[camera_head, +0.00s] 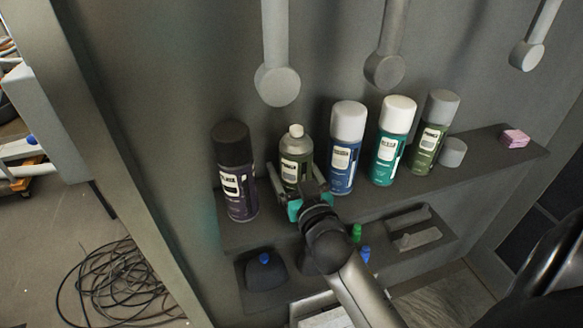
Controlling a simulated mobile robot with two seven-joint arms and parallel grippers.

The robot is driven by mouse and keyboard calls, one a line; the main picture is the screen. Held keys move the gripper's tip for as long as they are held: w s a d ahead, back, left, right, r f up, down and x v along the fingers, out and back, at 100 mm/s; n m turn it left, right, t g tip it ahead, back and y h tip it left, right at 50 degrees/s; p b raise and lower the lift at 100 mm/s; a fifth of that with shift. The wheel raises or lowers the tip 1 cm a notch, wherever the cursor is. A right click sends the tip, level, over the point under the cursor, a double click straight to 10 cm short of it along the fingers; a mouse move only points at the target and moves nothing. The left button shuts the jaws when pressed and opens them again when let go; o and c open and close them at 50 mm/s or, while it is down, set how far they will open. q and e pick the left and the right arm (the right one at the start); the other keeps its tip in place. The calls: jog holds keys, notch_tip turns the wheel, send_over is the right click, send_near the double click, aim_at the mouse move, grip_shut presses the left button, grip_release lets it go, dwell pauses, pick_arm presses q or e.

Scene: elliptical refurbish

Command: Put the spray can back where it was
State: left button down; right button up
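A row of spray cans stands on a dark wall shelf (262,232). The olive-green can (296,148) has a bare pale nozzle and no cap. It stands upright between a dark purple can (236,178) and a blue can (346,140). A teal can (392,145) and another green can (431,132) with a grey cap stand to the right. My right gripper (304,193), coming from below right, is at the lower front of the uncapped can. It hides the can's base, so contact with the shelf and the grip are unclear. My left gripper is not in view.
A loose grey cap (453,152) sits beside the rightmost can. A pink block (515,138) lies at the shelf's right end. Grey rods (278,84) hang above. A lower ledge (440,238) has recesses. Coiled black cables (120,280) lie on the floor at left.

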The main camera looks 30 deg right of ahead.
jog(key=shift+o, duration=0.8)
jog(key=shift+r, duration=0.2)
jog(key=b+v, duration=0.1)
jog(key=v, duration=1.1)
jog(key=shift+s+f, duration=0.1)
